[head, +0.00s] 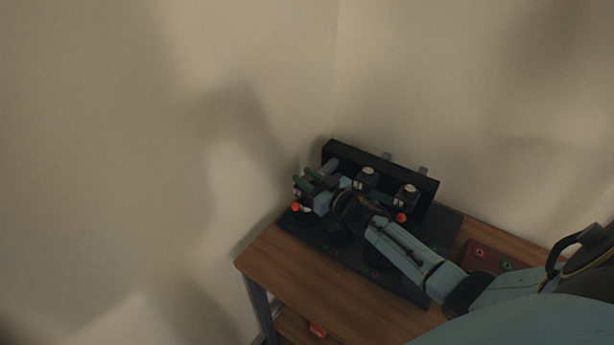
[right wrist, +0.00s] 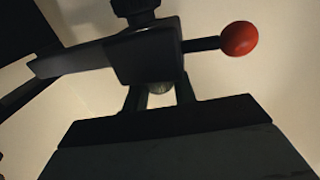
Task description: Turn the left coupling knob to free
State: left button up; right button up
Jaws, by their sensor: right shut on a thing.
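My right gripper (head: 310,183) is at the left end of a black fixture (head: 430,186) on the table. A red ball (head: 295,207) also shows beside the gripper in the head view. My left gripper is not in view.
Two similar dark units with pale tops, the middle one (head: 366,177) and the right one (head: 407,194), stand along the fixture. A dark red panel (head: 482,256) lies at the right on the wooden table (head: 290,275). Walls stand close behind and at the left.

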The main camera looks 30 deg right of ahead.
aim_at(307, 178)
jog(key=shift+d+n+g+y, duration=0.1)
jog(key=shift+n+g+y, duration=0.2)
jog(key=shift+n+y, duration=0.6)
jog(key=shift+f+n+g+y+b, duration=0.1)
jog(key=shift+n+g+y+b, duration=0.65)
jog(key=shift+y, duration=0.85)
jog(key=o, duration=1)
jog(key=shift+c, duration=0.2)
jog(key=shift+r, duration=0.2)
notch_tip(307, 178, up, 10)
jog(key=shift+f+p, duration=0.1)
jog(key=shift+p, duration=1.1)
